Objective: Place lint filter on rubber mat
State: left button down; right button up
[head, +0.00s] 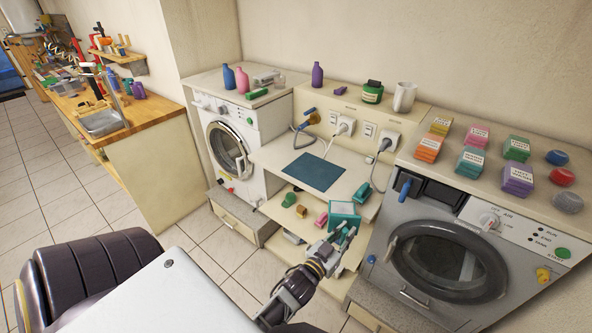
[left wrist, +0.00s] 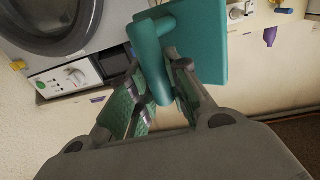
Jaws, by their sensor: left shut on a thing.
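The lint filter (head: 343,212) is a teal, box-like piece with a handle. My left gripper (head: 342,236) is shut on its handle, below the filter body in the head view. In the left wrist view, the round teal handle (left wrist: 149,65) lies between the fingers (left wrist: 160,92), and the flat teal body (left wrist: 205,45) extends to the right. The rubber mat (head: 313,172) is a flat dark blue rectangle on the pale worktop between the machines, bare on top. The filter is apart from the mat, to its lower right in the head view. My right gripper is not in view.
A grey dryer (head: 448,262) stands right of the worktop and a white washer (head: 232,150) left of it. Plugs and cables (head: 385,150) hang at the worktop's back and right. Small items, including a green one (head: 289,199), sit on the shelf below.

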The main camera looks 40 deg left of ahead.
aim_at(316, 173)
jog(key=i+u, duration=0.15)
jog(key=u, duration=0.9)
jog(key=i+l+z, duration=0.15)
jog(key=z, duration=0.2)
jog(key=l, duration=0.1)
